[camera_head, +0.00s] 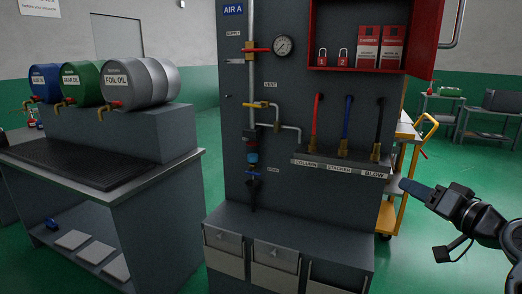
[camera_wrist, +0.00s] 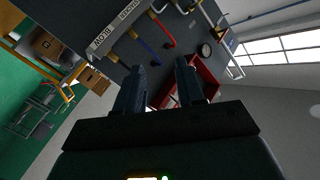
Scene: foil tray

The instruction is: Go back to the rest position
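My gripper (camera_head: 418,190) is at the right side of the head view, in the air to the right of the grey air panel (camera_head: 235,110), pointing left. In the wrist view my gripper (camera_wrist: 162,75) shows its two dark fingers standing apart, with nothing seen between them but the background. The gripper appears clear of the panel and the hose shelf. The rest position itself is not marked in either view.
A hose shelf (camera_head: 340,166) with red, blue and black hoses is on the panel. A red lock cabinet (camera_head: 313,30) is above. A yellow cart (camera_head: 391,205) stands behind my gripper. Three drums, including a silver drum (camera_head: 140,80), sit left. Green floor (camera_head: 440,165) is open at right.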

